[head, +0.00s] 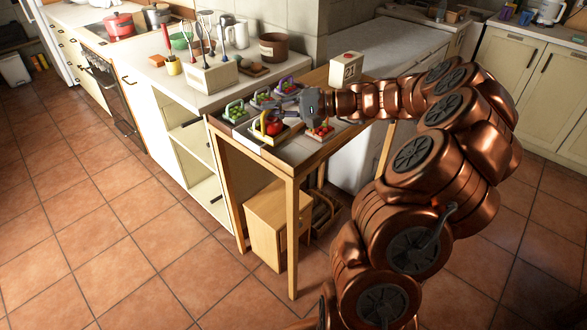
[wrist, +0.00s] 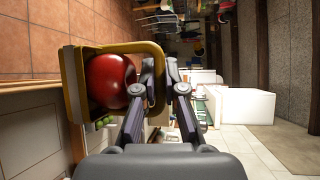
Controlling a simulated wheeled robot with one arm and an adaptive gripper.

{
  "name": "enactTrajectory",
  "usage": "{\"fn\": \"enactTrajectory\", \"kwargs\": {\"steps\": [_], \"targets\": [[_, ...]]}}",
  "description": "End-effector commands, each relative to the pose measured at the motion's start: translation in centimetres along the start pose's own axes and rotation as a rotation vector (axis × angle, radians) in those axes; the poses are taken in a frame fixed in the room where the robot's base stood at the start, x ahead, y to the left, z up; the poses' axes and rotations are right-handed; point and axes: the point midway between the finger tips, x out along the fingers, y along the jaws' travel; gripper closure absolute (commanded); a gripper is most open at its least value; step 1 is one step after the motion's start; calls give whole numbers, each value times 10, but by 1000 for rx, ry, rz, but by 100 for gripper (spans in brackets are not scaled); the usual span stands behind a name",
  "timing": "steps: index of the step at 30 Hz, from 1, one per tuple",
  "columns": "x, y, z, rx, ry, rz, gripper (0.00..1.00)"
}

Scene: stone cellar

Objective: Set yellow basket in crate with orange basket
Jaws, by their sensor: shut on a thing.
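The yellow basket (head: 263,124) holds a round red fruit or vegetable and is over the wooden table in the head view. In the wrist view the yellow basket (wrist: 72,88) appears sideways, with the red item inside. My gripper (head: 283,106) is shut on its handle; the fingers also show in the wrist view (wrist: 165,75). A small red or orange basket (head: 320,132) with colourful contents is right of the yellow one; its exact colour is hard to tell. The crate's outline is unclear, partly hidden by my gripper and the baskets.
A green-handled basket (head: 236,112) is left of the yellow one. A bluish basket (head: 261,97) and a purple-handled basket (head: 287,85) are behind. The table's front edge (head: 292,172) is clear.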

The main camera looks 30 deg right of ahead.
Motion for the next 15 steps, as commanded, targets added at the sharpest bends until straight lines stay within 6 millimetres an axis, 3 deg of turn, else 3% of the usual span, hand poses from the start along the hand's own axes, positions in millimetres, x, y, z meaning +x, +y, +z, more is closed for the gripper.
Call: {"fn": "enactTrajectory", "kwargs": {"steps": [1,15], "targets": [[-11,15,-2,-5,8,-1,100],[-109,64,18,2,43,-5,100]]}}
